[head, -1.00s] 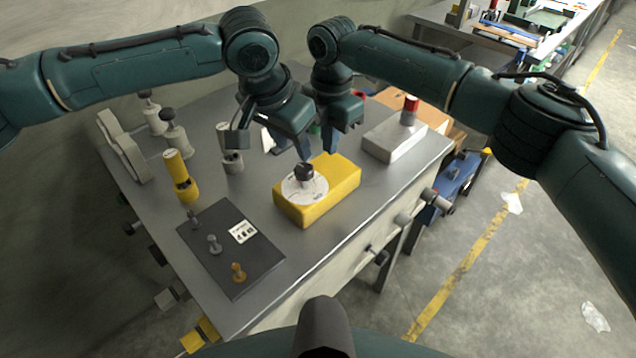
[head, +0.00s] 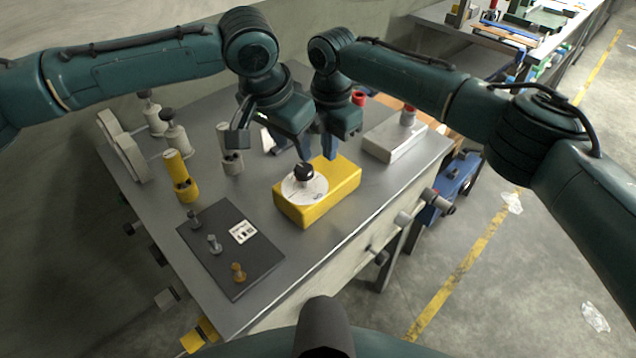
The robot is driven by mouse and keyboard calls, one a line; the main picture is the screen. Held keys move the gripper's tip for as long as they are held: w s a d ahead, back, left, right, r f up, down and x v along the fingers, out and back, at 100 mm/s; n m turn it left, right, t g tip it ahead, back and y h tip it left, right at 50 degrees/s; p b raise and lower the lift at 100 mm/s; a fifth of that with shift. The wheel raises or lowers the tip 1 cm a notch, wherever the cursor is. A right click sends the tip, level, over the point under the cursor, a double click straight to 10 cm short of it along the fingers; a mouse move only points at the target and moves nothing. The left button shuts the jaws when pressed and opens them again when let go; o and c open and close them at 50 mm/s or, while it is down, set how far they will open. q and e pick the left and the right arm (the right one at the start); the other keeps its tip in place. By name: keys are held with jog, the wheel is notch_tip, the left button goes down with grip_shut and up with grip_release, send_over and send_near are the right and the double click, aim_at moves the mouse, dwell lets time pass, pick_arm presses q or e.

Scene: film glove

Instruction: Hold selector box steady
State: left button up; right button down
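The selector box (head: 335,190) is a yellow block on the grey workbench in the head view. Its top carries a white round dial (head: 296,192) with a black knob (head: 304,172). My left gripper (head: 287,148) is behind the box's left end, with a fingertip close to the knob. My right gripper (head: 329,148) is just behind the box, beside the left one, with a fingertip pointing down at its back edge. I cannot tell whether either gripper touches the box. The finger gaps are largely hidden by the gripper bodies.
A grey box with a lamp-like post (head: 396,142) stands to the right. A dark plate with several pegs (head: 230,246) lies front left. Yellow (head: 181,176) and grey (head: 231,160) cylinders stand at left. Bare bench lies in front of the selector box.

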aim_at(304, 168)
jog(key=shift+f, duration=0.65)
jog(key=shift+f, duration=0.25)
jog(key=shift+f, duration=0.75)
jog(key=shift+s+f, duration=0.2)
jog(key=shift+f, duration=0.1)
dwell(1.5)
pick_arm(q)
jog(key=shift+o, duration=1.4)
jog(key=shift+s+a+r, duration=0.1)
jog(key=shift+s+r, duration=0.1)
jog(key=shift+r, duration=0.25)
jog(key=shift+o, duration=0.6)
jog(key=r, duration=0.1)
jog(key=a+r+m, duration=0.1)
jog(key=s+r+h, duration=0.1)
jog(key=shift+a, duration=0.25)
jog(key=shift+t, duration=0.3)
jog(key=x, duration=1.1)
jog(key=shift+d+f, duration=0.15)
jog(key=shift+f, duration=0.15)
jog(key=shift+c, duration=0.2)
